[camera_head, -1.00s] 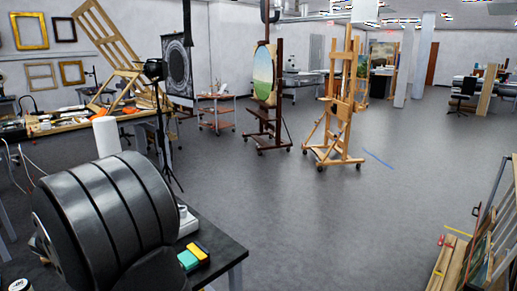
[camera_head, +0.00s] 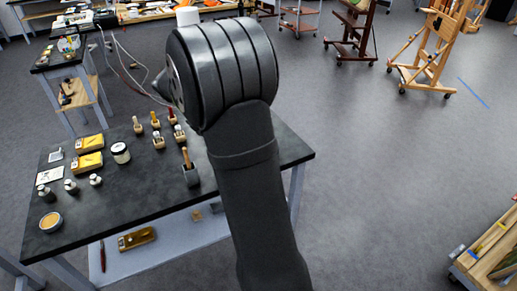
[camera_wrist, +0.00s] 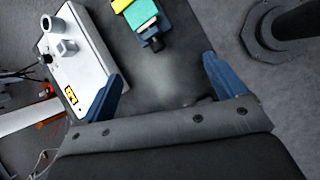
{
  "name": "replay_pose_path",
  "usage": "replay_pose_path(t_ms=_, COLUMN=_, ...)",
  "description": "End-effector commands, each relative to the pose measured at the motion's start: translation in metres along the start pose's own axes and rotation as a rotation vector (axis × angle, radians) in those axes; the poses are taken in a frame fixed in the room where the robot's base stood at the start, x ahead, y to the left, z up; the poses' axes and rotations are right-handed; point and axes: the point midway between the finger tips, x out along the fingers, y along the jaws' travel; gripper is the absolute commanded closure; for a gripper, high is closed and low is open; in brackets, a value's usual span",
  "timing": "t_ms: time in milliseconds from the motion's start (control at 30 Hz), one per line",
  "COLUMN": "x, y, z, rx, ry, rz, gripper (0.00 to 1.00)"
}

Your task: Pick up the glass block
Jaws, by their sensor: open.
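I cannot make out a glass block for certain in either view. In the wrist view my gripper (camera_wrist: 162,72) shows two blue fingers wide apart with nothing between them.
A white device (camera_wrist: 85,60) with a yellow label lies left of the fingers. The table holds yellow boxes (camera_head: 89,143), a jar (camera_head: 120,152), a round tin (camera_head: 51,221) and several small bottles. A lower shelf (camera_head: 170,248) is below. Open floor (camera_head: 380,190) lies to the right.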

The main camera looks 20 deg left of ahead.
Motion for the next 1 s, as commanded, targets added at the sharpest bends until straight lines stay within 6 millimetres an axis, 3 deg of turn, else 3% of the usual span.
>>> replay_pose_path(t_ms=200, x=0.013, y=0.031, z=0.028, rx=-0.254, ry=0.008, rz=-0.021, gripper=0.11)
replay_pose_path(t_ms=467, x=0.027, y=0.04, z=0.038, rx=-0.357, ry=0.012, rz=-0.028, gripper=0.11)
replay_pose_path(t_ms=1000, x=0.13, y=0.037, z=0.037, rx=-0.356, ry=0.011, rz=-0.027, gripper=0.11)
